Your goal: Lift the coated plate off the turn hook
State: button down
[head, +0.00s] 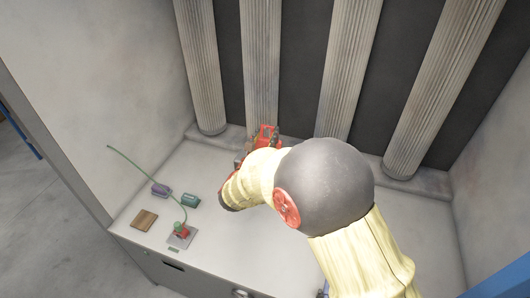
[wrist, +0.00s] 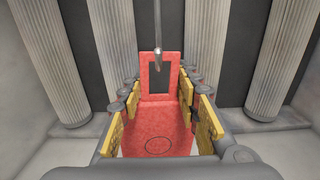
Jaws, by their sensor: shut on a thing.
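The coated plate (wrist: 154,127) is red, with a dark window-like opening in its far, raised part and a circle mark on its near part. My gripper (wrist: 158,97) is shut on it, with yellow pads along both sides. The turn hook (wrist: 157,38) shows as a thin metal rod from above, its lower end overlapping the top of the plate's opening. I cannot tell whether it passes through or touches the plate. In the head view, my gripper (head: 262,143) is small and partly hidden behind my wrist, with red showing at it.
Ribbed columns (head: 348,65) stand along the dark back wall. On the bench at left lie a brown block (head: 144,220), a purple block (head: 160,190), a green block (head: 191,200) and a grey plate (head: 181,238) bearing a red-green part. A thin green strand (head: 130,162) rises there.

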jog(key=shift+a+r+p, duration=0.1)
jog(key=shift+r+p, duration=0.4)
jog(key=shift+r, duration=0.85)
jog(key=shift+s, duration=0.15)
jog(key=shift+v, duration=1.65)
